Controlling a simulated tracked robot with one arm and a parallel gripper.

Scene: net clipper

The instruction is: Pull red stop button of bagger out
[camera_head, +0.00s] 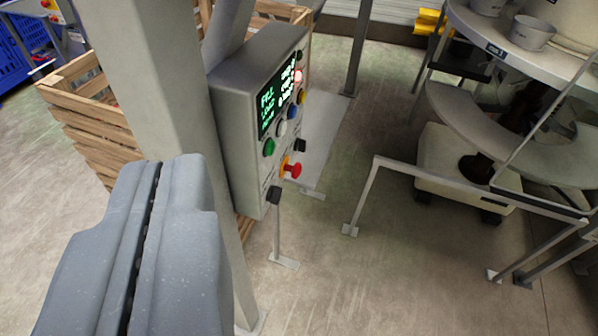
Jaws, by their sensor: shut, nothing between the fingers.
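The red stop button (294,170) sits low on the front of a grey control box (236,130), with a yellow piece behind its red head. The box hangs beside a grey post and carries a lit display (281,92) with green and white text. My gripper (165,165) is in the lower left, large and close to the camera. Its two grey fingers are shut together with only a thin dark seam between them. It is apart from the button, to the left of it in the picture. Nothing is held.
Green (269,147), white, blue and yellow buttons and black knobs (274,195) surround the red one. The thick grey post (150,80) stands right beyond my gripper. A wooden crate (95,115) is behind it. A metal rail (440,172) and round machine stand right, with open floor between.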

